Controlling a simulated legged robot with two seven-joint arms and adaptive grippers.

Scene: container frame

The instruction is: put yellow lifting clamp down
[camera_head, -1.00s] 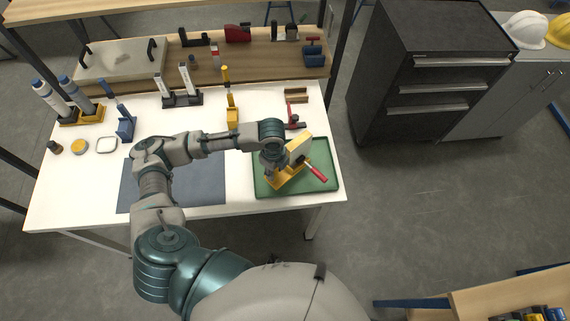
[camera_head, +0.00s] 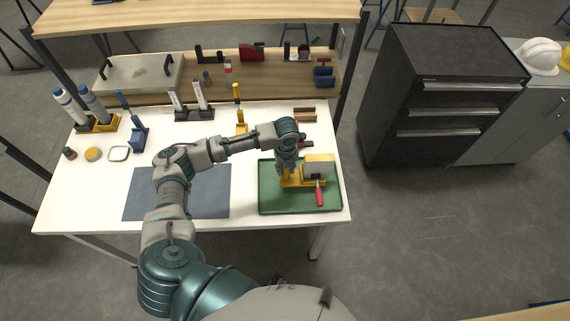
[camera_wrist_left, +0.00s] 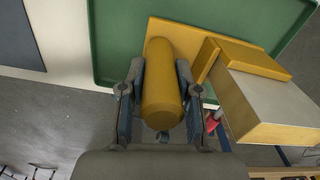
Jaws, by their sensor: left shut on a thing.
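The yellow lifting clamp (camera_head: 318,167) is at the green tray (camera_head: 273,202) on the right side of the white table. My left gripper (camera_head: 286,166) is above the tray, shut on the clamp. In the left wrist view the fingers (camera_wrist_left: 160,110) stand on both sides of the clamp's yellow cylinder (camera_wrist_left: 163,85). The clamp's flat yellow base lies over the green tray surface in that view. I cannot tell whether the base touches the tray. My right gripper is not in view.
A dark grey mat (camera_head: 178,192) lies left of the tray. A wooden shelf runs along the back. A dark drawer cabinet (camera_head: 440,90) stands to the right.

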